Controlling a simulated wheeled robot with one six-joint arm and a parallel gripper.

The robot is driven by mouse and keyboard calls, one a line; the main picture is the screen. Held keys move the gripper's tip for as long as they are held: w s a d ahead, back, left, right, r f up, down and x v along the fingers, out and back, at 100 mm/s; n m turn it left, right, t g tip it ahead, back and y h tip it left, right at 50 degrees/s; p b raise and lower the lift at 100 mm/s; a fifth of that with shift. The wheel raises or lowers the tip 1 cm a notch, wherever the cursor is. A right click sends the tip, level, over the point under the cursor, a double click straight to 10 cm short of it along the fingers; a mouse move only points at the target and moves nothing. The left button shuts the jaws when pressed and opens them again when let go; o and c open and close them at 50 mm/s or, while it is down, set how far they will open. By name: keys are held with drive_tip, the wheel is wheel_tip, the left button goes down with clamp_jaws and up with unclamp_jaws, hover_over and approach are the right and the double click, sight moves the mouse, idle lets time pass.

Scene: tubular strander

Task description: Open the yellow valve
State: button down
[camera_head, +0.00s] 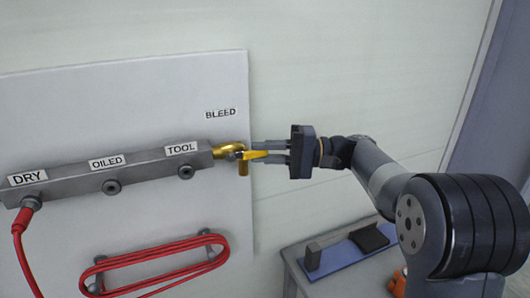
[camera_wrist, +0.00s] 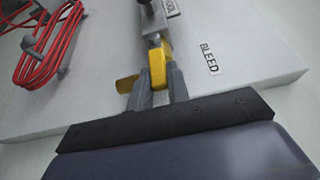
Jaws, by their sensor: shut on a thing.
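The yellow valve (camera_head: 254,155) sits at the right end of the grey manifold, just below and right of the BLEED label (camera_head: 220,114). Its brass body (camera_head: 229,149) joins the manifold, and a short outlet points down. The yellow handle sticks out to the right, toward my gripper. My gripper (camera_head: 264,152) reaches in from the right with its fingers around the handle. In the wrist view, the yellow handle (camera_wrist: 159,68) lies between my two fingers (camera_wrist: 159,88), which are shut on it. A yellow-brown piece (camera_wrist: 126,84) shows left of the fingers.
The manifold (camera_head: 140,172) carries ports labelled DRY, OILED and TOOL. A red hose (camera_head: 22,258) hangs from DRY. A coiled red hose (camera_head: 150,262) hangs on pegs below. A small table (camera_head: 292,262) with a blue tray (camera_head: 352,254) stands below my arm.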

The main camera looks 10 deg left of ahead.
drive_tip(key=c, duration=1.3)
unclamp_jaws()
drive_tip(key=shift+c, duration=0.2)
drive_tip(key=shift+d, duration=0.1)
drive_tip(key=b+v, duration=0.2)
drive_tip(key=v, duration=0.8)
drive_tip(key=shift+d, duration=0.3)
drive_tip(key=p+x, duration=0.2)
drive_tip(key=x, duration=0.9)
drive_tip(key=shift+w, duration=0.1)
drive_tip(key=shift+d, duration=0.1)
